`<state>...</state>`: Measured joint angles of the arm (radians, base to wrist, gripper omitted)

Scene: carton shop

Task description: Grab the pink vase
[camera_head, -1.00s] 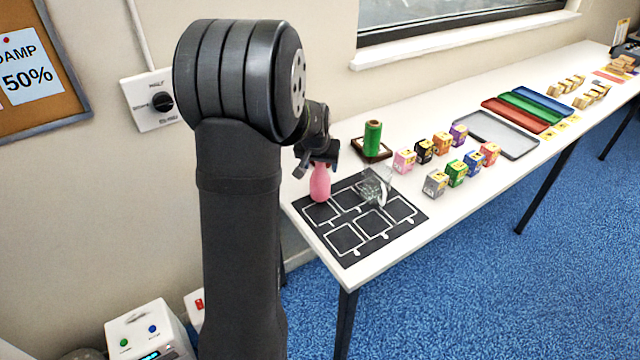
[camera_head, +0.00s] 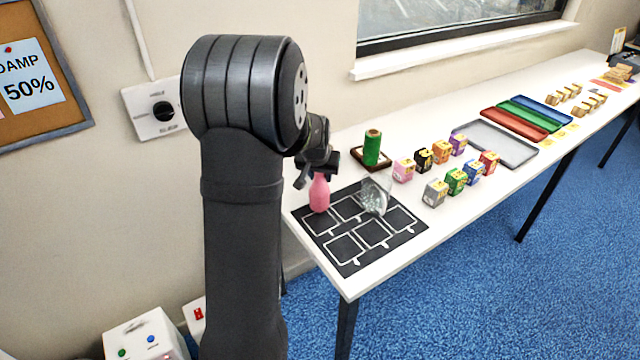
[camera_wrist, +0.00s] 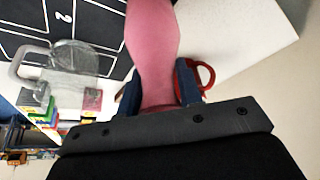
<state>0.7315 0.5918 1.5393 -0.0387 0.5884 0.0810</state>
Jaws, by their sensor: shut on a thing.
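The pink vase (camera_head: 319,194) stands at the back left of the black mat with white outlines (camera_head: 336,241). My gripper (camera_head: 318,172) is above it, with its jaws around the vase's neck. In the wrist view the vase (camera_wrist: 152,45) runs up from between the two blue fingers of my gripper (camera_wrist: 158,85), which are shut on it. The vase looks upright. Whether its base touches the mat I cannot tell.
A clear glass jug (camera_head: 376,194) stands close right of the vase. A green spool (camera_head: 372,148) sits on a brown tray (camera_head: 384,163) behind. Several small coloured boxes (camera_head: 436,192) stand to the right, before a grey tray (camera_head: 508,150). The mat's front is clear.

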